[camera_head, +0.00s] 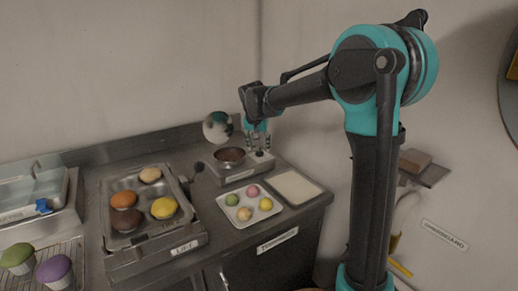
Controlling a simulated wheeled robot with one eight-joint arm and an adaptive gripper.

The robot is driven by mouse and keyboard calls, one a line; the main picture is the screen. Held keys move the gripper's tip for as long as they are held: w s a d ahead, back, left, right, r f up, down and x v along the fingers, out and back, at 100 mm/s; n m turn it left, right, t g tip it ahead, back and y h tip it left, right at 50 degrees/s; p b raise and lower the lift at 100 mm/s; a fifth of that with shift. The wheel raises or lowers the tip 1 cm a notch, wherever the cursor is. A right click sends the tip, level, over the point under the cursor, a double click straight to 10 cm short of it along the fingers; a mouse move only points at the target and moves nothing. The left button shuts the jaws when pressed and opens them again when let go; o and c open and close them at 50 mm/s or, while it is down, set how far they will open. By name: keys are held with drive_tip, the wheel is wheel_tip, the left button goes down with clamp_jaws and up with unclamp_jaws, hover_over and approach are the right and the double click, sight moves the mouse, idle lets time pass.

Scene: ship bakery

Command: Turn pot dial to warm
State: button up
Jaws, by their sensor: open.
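The pot (229,156) is a round vessel with dark brown contents, set in a pale metal warmer base (232,175) at the back of the counter. My gripper (259,150) points down over the right part of this base, just right of the pot. Its fingers are apart, and nothing shows between them. The dial is small and lies at or under the fingertips, so I cannot make out its setting or whether the fingers touch it.
A white tray (233,199) with several coloured round sweets stands in front of the warmer, beside a cream board (294,187). A metal tray (128,183) with several buns is at left. A round white and dark green object (217,127) shows behind the pot.

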drive_tip(key=shift+x, duration=0.8)
drive_tip(key=shift+c, duration=0.2)
clamp_jaws()
